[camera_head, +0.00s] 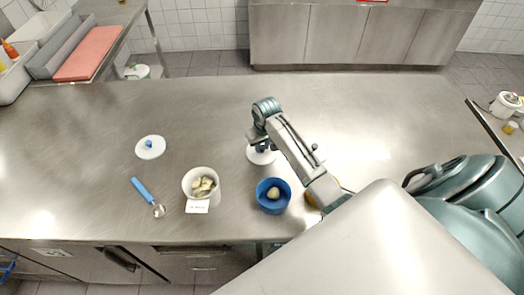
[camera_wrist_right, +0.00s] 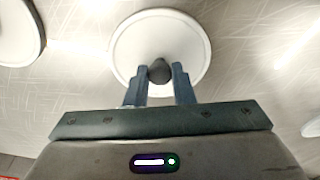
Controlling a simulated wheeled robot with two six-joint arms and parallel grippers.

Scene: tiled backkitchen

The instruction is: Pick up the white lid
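A round white lid (camera_head: 262,155) with a dark knob lies under my right gripper (camera_head: 260,142), near the middle of the steel table. In the right wrist view the white lid (camera_wrist_right: 160,30) is straight ahead, and its dark knob (camera_wrist_right: 160,72) sits between the two fingertips of my right gripper (camera_wrist_right: 160,80). The head view hides the fingertips. Another white lid (camera_head: 150,147), with a blue knob, lies at the left. My left gripper is out of view.
A white bowl (camera_head: 189,181) with pale food pieces and a small card stands at front left. A blue bowl (camera_head: 273,205) stands close in front of my right arm. A blue-handled utensil (camera_head: 142,190) lies at left. The table's back is clear.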

